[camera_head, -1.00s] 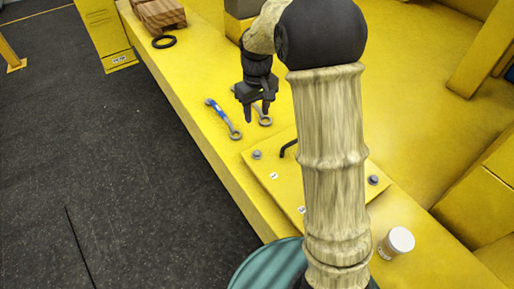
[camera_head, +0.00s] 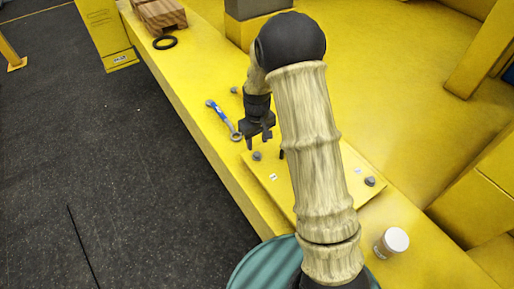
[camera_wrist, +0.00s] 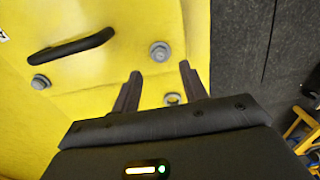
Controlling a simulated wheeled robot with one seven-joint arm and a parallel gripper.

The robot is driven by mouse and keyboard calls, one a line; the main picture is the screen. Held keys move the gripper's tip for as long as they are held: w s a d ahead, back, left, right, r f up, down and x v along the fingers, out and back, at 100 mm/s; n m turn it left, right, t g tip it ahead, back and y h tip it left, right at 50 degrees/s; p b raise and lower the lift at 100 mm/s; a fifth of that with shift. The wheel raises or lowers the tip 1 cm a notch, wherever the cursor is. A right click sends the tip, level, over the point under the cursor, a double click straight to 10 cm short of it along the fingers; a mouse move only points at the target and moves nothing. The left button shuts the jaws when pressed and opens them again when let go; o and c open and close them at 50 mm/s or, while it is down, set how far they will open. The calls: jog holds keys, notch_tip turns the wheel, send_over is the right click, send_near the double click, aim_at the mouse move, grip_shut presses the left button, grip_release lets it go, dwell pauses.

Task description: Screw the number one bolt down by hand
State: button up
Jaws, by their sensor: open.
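A grey hex bolt (camera_head: 257,156) sits at that corner, just below the fingers in the head view. The wrist view shows a grey bolt (camera_wrist: 160,51) just beyond the open fingertips (camera_wrist: 160,72), with no contact visible. Another bolt (camera_wrist: 41,82) lies left of it, and a round grey piece (camera_wrist: 172,99) shows between the fingers. The number labels are too small to read.
A black handle (camera_wrist: 70,47) stands up from the plate. A blue-and-grey wrench (camera_head: 222,118) lies left of my gripper. A black ring (camera_head: 165,42) and wooden blocks (camera_head: 160,14) are at the far end of the beam.

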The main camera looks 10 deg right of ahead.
aim_at(257, 154)
notch_tip(257, 154, down, 6)
jog(key=shift+r+p, duration=0.1)
jog(key=shift+p, duration=0.6)
grip_shut()
